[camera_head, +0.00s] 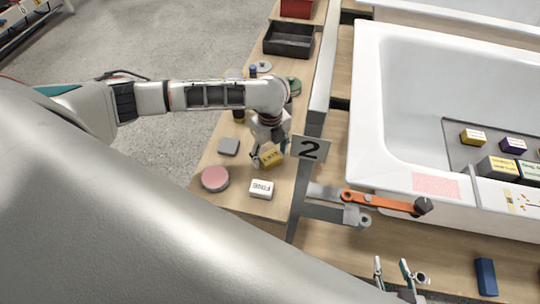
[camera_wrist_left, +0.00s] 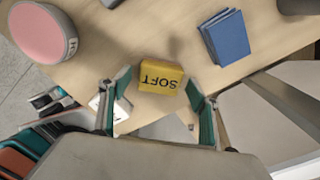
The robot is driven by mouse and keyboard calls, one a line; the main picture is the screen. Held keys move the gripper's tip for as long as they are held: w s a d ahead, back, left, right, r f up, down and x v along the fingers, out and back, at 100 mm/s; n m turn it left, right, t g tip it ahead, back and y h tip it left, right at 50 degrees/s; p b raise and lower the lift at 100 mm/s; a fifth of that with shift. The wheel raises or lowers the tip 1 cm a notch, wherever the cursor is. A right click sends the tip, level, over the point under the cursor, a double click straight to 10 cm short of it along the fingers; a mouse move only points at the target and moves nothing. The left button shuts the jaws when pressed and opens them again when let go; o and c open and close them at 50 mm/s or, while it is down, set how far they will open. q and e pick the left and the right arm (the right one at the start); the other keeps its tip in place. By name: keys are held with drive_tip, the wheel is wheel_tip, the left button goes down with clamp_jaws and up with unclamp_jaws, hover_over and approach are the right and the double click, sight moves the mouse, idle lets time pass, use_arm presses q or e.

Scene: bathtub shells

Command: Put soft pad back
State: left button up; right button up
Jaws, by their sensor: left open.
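The soft pad (camera_head: 271,158) is a yellow block lettered SOFT, lying on the wooden side bench next to the tub. It also shows in the left wrist view (camera_wrist_left: 160,77), with its lettering upside down. My left gripper (camera_head: 269,154) is open right over it. In the left wrist view the fingers (camera_wrist_left: 159,95) stand on either side of the pad's near end, with a gap visible on both sides. My right gripper (camera_head: 394,272) is at the bottom of the head view, apart from the pad, with its fingers spread and nothing between them.
The tub (camera_head: 400,160) holds several labelled blocks on a grey tray.

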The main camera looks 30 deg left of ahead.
sight(270, 156)
use_arm(q)
wheel_tip(270, 156, up, 10)
drive_tip(key=p, duration=0.2)
drive_tip(key=shift+r, duration=0.25)
idle(0.3)
